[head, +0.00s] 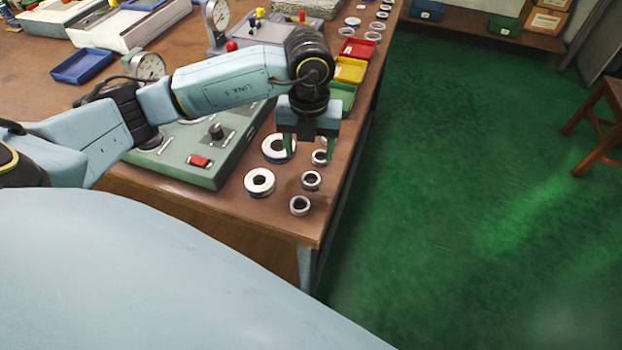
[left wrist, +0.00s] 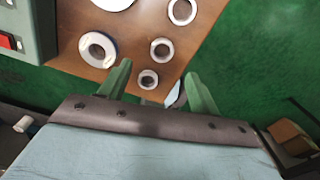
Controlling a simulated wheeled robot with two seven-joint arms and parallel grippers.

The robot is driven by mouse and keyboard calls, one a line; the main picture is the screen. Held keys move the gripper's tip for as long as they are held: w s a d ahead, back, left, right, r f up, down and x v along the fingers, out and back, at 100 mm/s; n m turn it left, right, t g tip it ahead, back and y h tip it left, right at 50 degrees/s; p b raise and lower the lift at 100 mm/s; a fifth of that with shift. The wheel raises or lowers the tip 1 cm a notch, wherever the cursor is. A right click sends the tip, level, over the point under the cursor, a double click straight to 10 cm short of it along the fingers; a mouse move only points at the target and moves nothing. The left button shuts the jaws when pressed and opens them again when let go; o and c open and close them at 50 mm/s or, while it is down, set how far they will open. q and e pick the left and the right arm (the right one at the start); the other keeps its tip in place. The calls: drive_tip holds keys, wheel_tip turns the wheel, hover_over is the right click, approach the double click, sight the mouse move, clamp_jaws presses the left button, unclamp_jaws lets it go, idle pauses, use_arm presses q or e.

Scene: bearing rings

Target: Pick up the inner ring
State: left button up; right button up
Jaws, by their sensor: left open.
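Several small silver inner rings lie in a row near the table's right edge: a front one (head: 299,205), a middle one (head: 311,180) and a farther one (head: 319,157). Two larger white-faced rings, a near one (head: 259,182) and a far one (head: 278,148), lie left of them. My left gripper (head: 309,152) is open and empty, fingers pointing down over the far end of the row. In the left wrist view the front small ring (left wrist: 149,79) appears between its fingers, with the middle one (left wrist: 160,49) beyond. My right gripper is not in view.
A grey-green box with a red switch (head: 200,161) stands left of the rings. Red (head: 357,48), yellow (head: 350,70) and green (head: 342,97) bins stand behind the gripper. Dial gauges and trays fill the table's back. The table's right edge is close to the rings.

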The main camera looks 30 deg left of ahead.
sight(311, 182)
use_arm(q)
drive_tip(key=f+b, duration=0.1)
drive_tip(key=f, duration=0.7)
drive_tip(key=shift+d+f, duration=0.15)
drive_tip(key=shift+d, duration=0.05)
drive_tip(key=c, duration=1.1)
